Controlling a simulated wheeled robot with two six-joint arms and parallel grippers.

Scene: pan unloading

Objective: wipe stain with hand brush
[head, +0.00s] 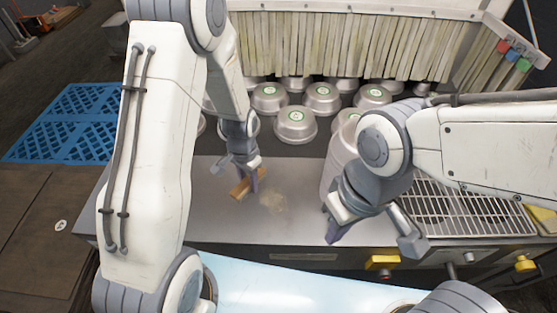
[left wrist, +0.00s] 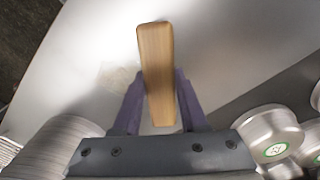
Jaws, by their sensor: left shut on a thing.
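The hand brush (head: 239,189) shows as a wooden block on the grey metal counter, at or just above its surface; I cannot tell if it touches. Its bristles are hidden. My left gripper (head: 252,182) is shut on it, with a purple finger on each side of the wood. In the left wrist view the brush (left wrist: 157,70) lies lengthwise between the fingers. The stain (head: 273,201) is a pale yellowish smear just right of the brush; it also shows faintly in the left wrist view (left wrist: 114,76). My right gripper (head: 372,238) is open and empty above the counter's front.
Several round metal lids (head: 296,124) with green labels stand behind the counter's working area. A stack of metal pans (head: 338,160) is right of the stain, partly behind my right arm. A wire rack (head: 455,210) is at the right. The counter around the stain is clear.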

